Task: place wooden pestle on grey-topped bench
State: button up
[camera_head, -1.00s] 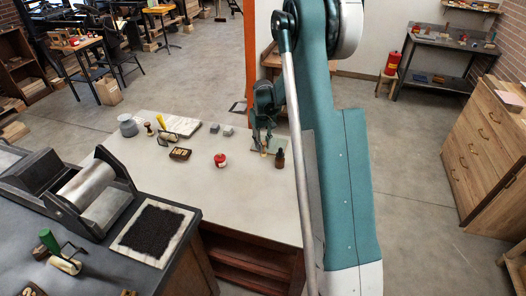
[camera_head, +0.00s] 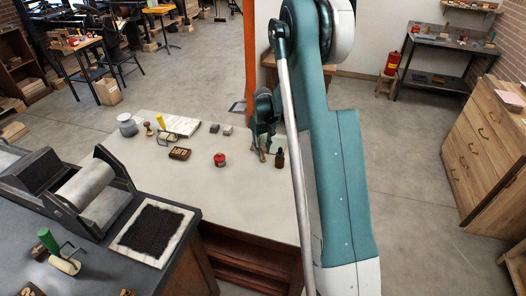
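The grey-topped bench (camera_head: 203,188) stands in the middle, with a pale top and a brown wooden body. My gripper (camera_head: 264,153) points down at the bench's right part, just left of a small dark bottle. A small brownish bit shows at its fingertips; it is too small to tell whether this is the wooden pestle held, or part of the fingers. A small brown wooden knobbed piece (camera_head: 148,128) stands at the bench's back left; I cannot tell whether it is a pestle or a stamp.
A dark bottle (camera_head: 279,158) stands close by my gripper. A red-and-dark tin (camera_head: 220,160), a dark type block (camera_head: 180,153), small grey blocks (camera_head: 227,129), a pale slab (camera_head: 183,126) and a grey pot (camera_head: 127,125) are on the bench. Its front middle is clear.

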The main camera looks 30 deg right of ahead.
jog(key=o, duration=0.4)
jog(key=shift+c, duration=0.2)
jog(key=shift+r, duration=0.15)
notch_tip(320, 180, up, 12)
jog(key=shift+p, duration=0.45)
dwell(0.4)
